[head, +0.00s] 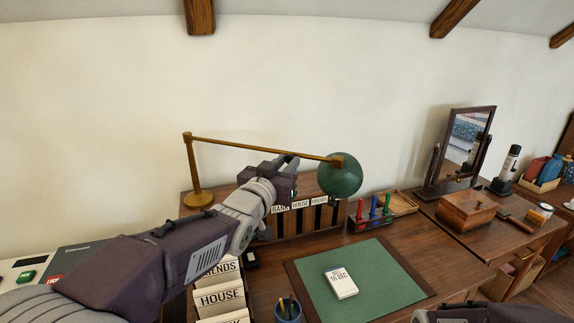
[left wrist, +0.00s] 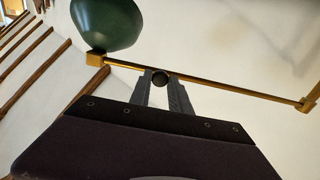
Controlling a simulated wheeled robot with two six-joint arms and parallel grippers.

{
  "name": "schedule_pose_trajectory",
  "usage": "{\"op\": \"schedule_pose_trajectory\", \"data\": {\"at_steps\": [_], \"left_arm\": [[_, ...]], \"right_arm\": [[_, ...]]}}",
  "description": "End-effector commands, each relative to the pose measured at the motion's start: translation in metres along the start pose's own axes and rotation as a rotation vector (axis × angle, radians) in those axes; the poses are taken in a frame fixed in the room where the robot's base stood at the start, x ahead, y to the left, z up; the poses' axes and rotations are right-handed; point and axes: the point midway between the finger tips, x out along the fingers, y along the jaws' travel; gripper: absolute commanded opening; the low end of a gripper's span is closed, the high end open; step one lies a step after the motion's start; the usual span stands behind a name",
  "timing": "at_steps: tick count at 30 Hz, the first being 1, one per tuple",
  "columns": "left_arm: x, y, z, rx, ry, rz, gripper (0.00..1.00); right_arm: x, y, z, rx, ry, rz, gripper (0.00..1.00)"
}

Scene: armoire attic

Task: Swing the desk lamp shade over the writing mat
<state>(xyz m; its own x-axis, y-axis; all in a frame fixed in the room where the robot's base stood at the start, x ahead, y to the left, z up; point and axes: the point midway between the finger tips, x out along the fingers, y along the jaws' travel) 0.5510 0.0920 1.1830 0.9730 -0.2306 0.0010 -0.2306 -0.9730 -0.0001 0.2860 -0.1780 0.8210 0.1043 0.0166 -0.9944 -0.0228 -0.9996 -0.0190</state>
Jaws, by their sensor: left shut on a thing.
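The desk lamp has a brass base and post (head: 196,180), a long thin brass arm (head: 235,145) and a round dark green shade (head: 341,179) at the arm's right end. In the head view the shade appears above the far edge of the green writing mat (head: 390,267), not over its middle. My left gripper (head: 291,163) is at the arm, near the shade. My right gripper's fingers are not visible.
A white card block (head: 341,283) lies on the mat. A letter rack (head: 300,222), a rack of coloured pens (head: 371,217) and a wooden tray (head: 398,203) stand behind it. A pen cup (head: 288,309) and card files (head: 219,298) are at left. A mirror (head: 468,140) stands at right.

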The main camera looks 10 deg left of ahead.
Motion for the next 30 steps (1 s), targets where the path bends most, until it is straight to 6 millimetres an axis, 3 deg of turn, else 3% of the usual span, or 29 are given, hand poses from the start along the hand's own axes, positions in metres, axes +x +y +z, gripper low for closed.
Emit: {"op": "schedule_pose_trajectory", "data": {"at_steps": [8, 9, 11, 12, 23, 26, 30], "left_arm": [[0.000, 0.000, 0.001, -0.001, -0.004, -0.001, 0.00], [0.000, 0.000, 0.001, 0.000, -0.004, -0.001, 0.26], [0.000, 0.000, 0.001, 0.000, -0.004, -0.001, 0.43], [0.000, 0.000, 0.001, 0.000, -0.003, -0.001, 0.45], [-0.006, 0.000, -0.001, 0.000, 0.001, -0.001, 0.45], [-0.024, -0.001, 0.000, 0.000, 0.002, -0.002, 0.45], [-0.065, -0.001, -0.001, 0.001, 0.003, -0.002, 0.45]], "right_arm": [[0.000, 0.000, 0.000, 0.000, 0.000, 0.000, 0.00], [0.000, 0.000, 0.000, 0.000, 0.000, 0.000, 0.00], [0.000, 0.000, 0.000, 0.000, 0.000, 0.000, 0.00], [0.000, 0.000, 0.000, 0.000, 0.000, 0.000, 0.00], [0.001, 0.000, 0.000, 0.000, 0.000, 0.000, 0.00], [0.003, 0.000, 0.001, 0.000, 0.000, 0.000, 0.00], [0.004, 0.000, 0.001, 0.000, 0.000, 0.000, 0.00]]}}
